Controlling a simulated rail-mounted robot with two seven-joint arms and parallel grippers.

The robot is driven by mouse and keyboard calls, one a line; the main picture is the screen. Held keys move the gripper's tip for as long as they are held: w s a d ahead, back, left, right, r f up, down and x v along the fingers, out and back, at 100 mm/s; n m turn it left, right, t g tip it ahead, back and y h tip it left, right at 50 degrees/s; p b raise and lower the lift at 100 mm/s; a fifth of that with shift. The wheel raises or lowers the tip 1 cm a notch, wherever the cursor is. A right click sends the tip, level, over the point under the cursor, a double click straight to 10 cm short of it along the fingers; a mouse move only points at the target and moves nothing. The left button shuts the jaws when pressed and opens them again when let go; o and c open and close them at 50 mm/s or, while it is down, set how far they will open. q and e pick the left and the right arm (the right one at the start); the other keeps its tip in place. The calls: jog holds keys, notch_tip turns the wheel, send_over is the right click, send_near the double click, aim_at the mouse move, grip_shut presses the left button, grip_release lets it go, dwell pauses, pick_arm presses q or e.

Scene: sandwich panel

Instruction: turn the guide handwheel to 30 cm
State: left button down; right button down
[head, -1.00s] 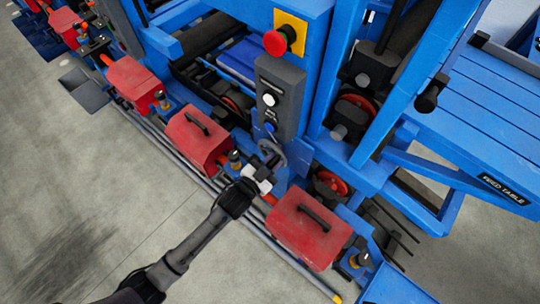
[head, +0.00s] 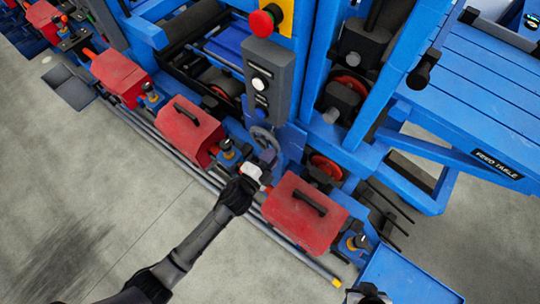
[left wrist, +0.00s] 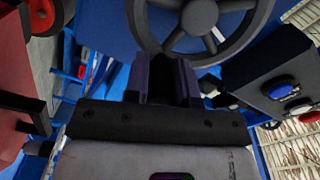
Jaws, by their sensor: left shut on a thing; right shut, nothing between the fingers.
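The guide handwheel (head: 264,138) is a dark grey spoked wheel on the blue machine, below the grey button box. In the left wrist view its rim and spokes fill the top (left wrist: 201,17). My left gripper (head: 267,157) is at the lower edge of the wheel in the head view. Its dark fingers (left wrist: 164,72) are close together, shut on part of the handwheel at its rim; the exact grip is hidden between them. My right gripper (head: 368,294) shows only in part at the bottom edge of the head view, shut and empty, away from the wheel. No scale reading is legible.
The button box (head: 268,80) stands above the wheel, with a red emergency button (head: 265,20) higher up. Red covered units (head: 304,213) flank my left gripper along the grey rail (head: 288,253). The feed table (head: 480,110) is at right.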

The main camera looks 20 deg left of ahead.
pick_arm(q)
jog(key=shift+f+m, duration=0.5)
jog(key=shift+m, duration=0.3)
jog(key=shift+a, duration=0.1)
jog(key=c, duration=0.9)
grip_release()
jog(key=shift+c, duration=0.2)
jog(key=shift+s, duration=0.1)
jog(key=b+v, duration=0.2)
jog(key=v, duration=1.1)
jog(key=shift+s, duration=0.25)
